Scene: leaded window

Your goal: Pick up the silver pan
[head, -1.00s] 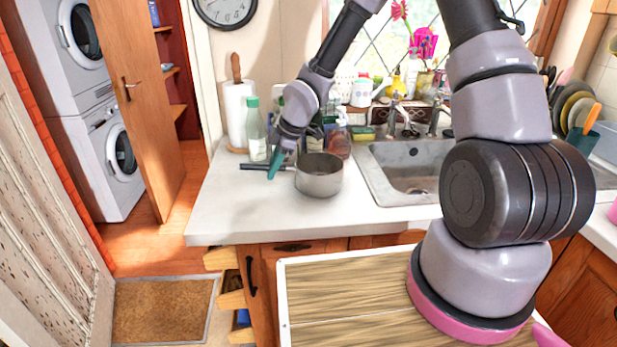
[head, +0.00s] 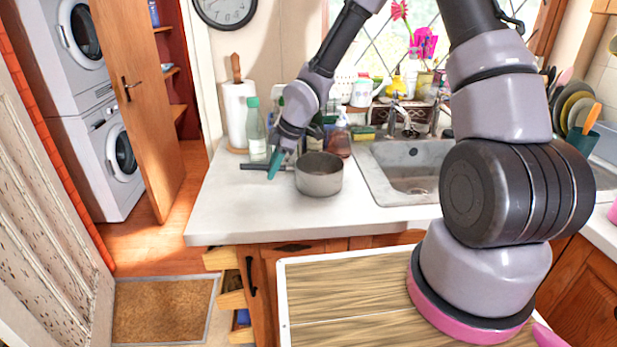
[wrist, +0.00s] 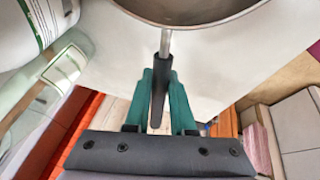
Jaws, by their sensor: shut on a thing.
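The silver pan (head: 319,178) stands upright on the white counter left of the sink, its dark handle (head: 254,167) pointing left. In the wrist view the pan's rim (wrist: 200,18) shows at the top, with the handle (wrist: 157,112) running down from it. My gripper (head: 275,165) reaches down to the handle beside the pan. Its green fingers (wrist: 164,85) lie on either side of the handle and are shut on it. In the head view the pan looks to rest on the counter; any small gap beneath is too fine to tell.
A green-capped bottle (head: 256,130) and a paper towel roll (head: 238,113) stand close behind the handle. More bottles (head: 337,138) stand behind the pan. The sink (head: 405,165) lies to the right. The counter (head: 250,213) in front is clear.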

